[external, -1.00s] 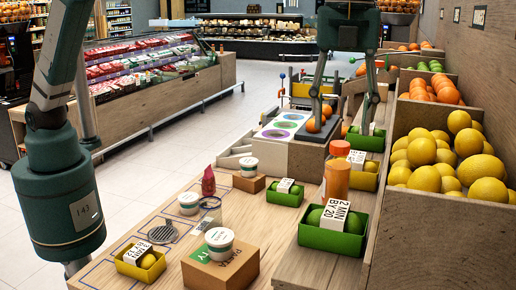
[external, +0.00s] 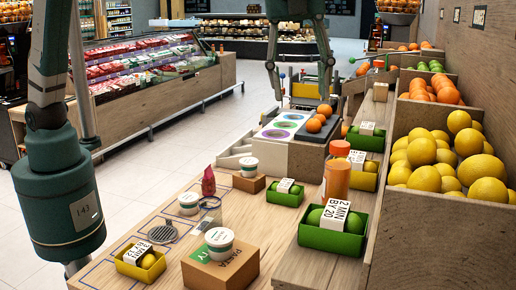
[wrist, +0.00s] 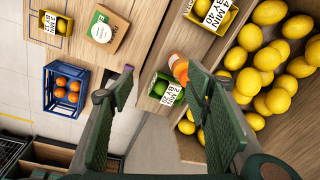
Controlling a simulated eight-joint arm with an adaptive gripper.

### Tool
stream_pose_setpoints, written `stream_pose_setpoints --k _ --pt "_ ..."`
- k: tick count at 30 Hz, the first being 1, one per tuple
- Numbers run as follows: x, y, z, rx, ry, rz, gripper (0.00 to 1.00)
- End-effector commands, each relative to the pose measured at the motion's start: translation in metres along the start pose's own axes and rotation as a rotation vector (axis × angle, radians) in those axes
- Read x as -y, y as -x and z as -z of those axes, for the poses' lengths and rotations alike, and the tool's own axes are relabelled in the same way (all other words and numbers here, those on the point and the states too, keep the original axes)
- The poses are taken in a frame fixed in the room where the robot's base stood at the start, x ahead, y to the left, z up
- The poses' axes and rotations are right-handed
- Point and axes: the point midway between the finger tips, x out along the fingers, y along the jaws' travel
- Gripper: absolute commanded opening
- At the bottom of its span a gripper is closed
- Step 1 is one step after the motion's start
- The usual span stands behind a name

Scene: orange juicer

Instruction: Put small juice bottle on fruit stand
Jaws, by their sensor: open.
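An orange bottle (external: 337,172) with an orange cap stands upright on the wooden counter at right of centre in the external view, behind a green tray of limes. In the wrist view an orange bottle (wrist: 179,68) lies between my fingers' lines of sight, beside a green tray; I cannot tell if it is the same bottle. The wooden fruit stand (external: 441,213) holds lemons at the right. My gripper (external: 300,88) is open and empty, raised at the back, apart from the bottle. Its two fingers also show spread in the wrist view (wrist: 160,82).
Green tray (external: 331,240) of limes, yellow tray (external: 125,268), cardboard box (external: 225,268) with a white tub, and red pouch (external: 208,181) occupy the counter. Several oranges lie near the back. A blue crate (wrist: 50,105) shows at left in the wrist view. The aisle floor is clear.

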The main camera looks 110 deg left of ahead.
Motion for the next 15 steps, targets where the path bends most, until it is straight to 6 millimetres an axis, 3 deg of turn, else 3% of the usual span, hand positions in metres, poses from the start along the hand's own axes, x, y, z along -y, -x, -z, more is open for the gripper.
stream_pose_setpoints --k 15 --pt "-0.086 0.036 -0.049 -0.057 0.245 0.092 0.48"
